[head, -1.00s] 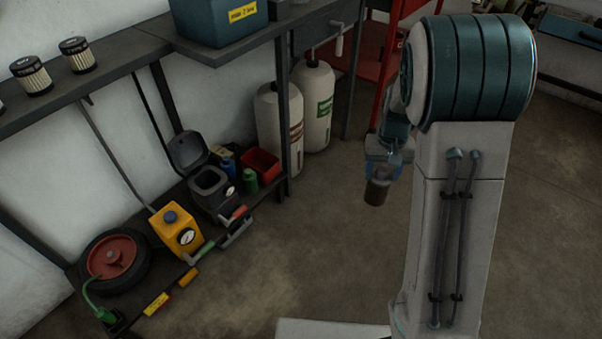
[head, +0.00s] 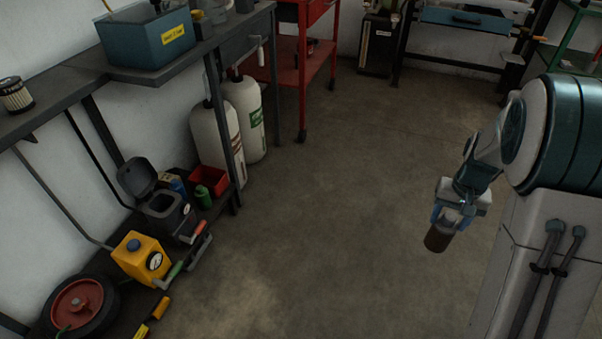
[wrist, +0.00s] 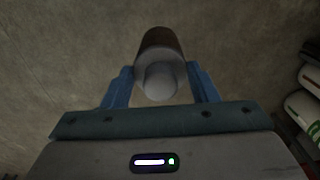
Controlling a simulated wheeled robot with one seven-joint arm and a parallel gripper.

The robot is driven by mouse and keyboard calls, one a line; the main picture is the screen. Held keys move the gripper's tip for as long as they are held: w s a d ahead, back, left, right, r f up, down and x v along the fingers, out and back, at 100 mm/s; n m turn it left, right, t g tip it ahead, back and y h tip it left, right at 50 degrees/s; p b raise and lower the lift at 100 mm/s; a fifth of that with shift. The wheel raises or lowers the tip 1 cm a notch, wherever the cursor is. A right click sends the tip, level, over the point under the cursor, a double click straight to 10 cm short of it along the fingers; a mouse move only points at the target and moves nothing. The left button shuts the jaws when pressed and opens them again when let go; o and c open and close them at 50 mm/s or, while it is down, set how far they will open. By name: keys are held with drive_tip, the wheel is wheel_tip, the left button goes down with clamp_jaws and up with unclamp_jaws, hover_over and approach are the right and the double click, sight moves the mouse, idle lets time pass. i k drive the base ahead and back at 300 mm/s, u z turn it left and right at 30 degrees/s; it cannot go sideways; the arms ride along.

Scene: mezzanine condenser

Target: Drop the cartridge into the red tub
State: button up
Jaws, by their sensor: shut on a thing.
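My gripper (head: 449,211) is shut on the cartridge (head: 438,238), a dark brown cylinder that hangs tilted below the fingers, above bare floor. In the wrist view the blue fingers of my gripper (wrist: 160,88) stand on either side of the cartridge (wrist: 160,45), whose near end is pale grey. The red tub (head: 210,178) is a small open box on the low shelf at the left, near the shelf's far end. My gripper is well to the right of it, and apart from it. The bottom of the tub is hidden.
Next to the tub stand a green canister (head: 203,198) and a dark open-lidded container (head: 166,212). A bench leg (head: 224,150) and white tanks (head: 244,110) rise close by. The middle floor is clear.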

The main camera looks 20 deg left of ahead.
sight(209, 181)
drive_tip(key=i, duration=2.2)
drive_tip(key=u, duration=1)
drive_tip(key=i, duration=0.75)
drive_tip(key=u, duration=1.55)
drive_tip(key=i, duration=0.95)
drive_tip(key=u, duration=0.1)
